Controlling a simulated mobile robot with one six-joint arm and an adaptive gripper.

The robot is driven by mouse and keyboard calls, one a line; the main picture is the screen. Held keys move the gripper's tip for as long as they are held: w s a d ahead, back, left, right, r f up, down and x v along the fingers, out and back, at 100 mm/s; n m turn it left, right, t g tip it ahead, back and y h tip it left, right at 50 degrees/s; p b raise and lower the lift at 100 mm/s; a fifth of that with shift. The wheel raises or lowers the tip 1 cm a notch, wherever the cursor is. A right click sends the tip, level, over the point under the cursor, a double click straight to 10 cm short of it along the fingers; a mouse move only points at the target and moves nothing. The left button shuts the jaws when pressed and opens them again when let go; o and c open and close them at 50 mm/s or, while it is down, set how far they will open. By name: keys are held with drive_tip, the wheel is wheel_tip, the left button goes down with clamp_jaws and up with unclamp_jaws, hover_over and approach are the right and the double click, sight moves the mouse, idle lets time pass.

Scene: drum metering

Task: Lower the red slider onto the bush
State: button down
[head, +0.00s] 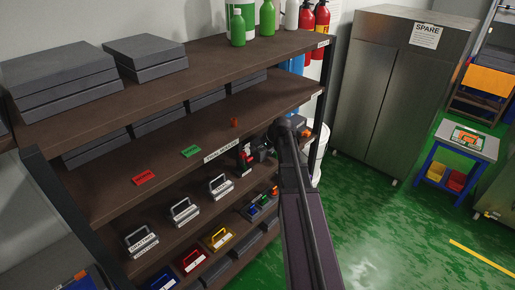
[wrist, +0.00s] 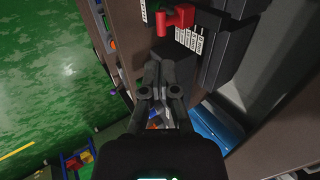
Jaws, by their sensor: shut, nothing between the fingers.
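The red slider (wrist: 178,19) shows at the top of the wrist view, beside a dark upright block with white labels (wrist: 190,38). In the head view the red slider (head: 246,154) is a small red part on the shelf unit, just left of my gripper (head: 260,151). In the wrist view my gripper (wrist: 163,62) is shut and empty, its fingertips short of the slider with a small gap in the picture. I cannot make out the bush under the slider.
The shelf unit (head: 110,198) holds labelled weights with handles (head: 184,210) and dark boxes (head: 60,80). A white bucket (head: 319,150) stands beside its right end. A steel cabinet (head: 398,90) stands at the back. The green floor (head: 400,235) at right is clear.

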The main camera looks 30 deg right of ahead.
drive_tip(key=shift+p+v, duration=1.75)
drive_tip(key=shift+v, duration=0.7)
drive_tip(key=c, duration=0.7)
unclamp_jaws()
drive_tip(key=shift+a+f, duration=0.1)
drive_tip(key=shift+a, duration=0.1)
drive_tip(key=shift+o, duration=0.3)
drive_tip(key=s+a+f+n+g+b, duration=0.1)
drive_tip(key=s+a+f+n+b, duration=0.2)
drive_tip(key=a, duration=0.4)
drive_tip(key=s+a+f+n+g+b, duration=0.2)
drive_tip(key=s+a+f+n+b, duration=0.1)
drive_tip(key=a, duration=0.4)
wheel_tip(320, 180, down, 2)
drive_tip(key=shift+s+a+f+n+b, duration=0.25)
drive_tip(key=shift+s+a+n+b, duration=0.05)
drive_tip(key=shift+s, duration=0.55)
drive_tip(key=s+a+f+n+g+h+b, duration=0.2)
drive_tip(key=s+a+f+n+b, duration=0.4)
drive_tip(key=s+a, duration=0.4)
drive_tip(key=shift+s+a+f+n+g, duration=0.35)
drive_tip(key=shift+s+f+n+g, duration=0.15)
drive_tip(key=shift+s+n+g, duration=0.3)
drive_tip(key=shift+d, duration=0.1)
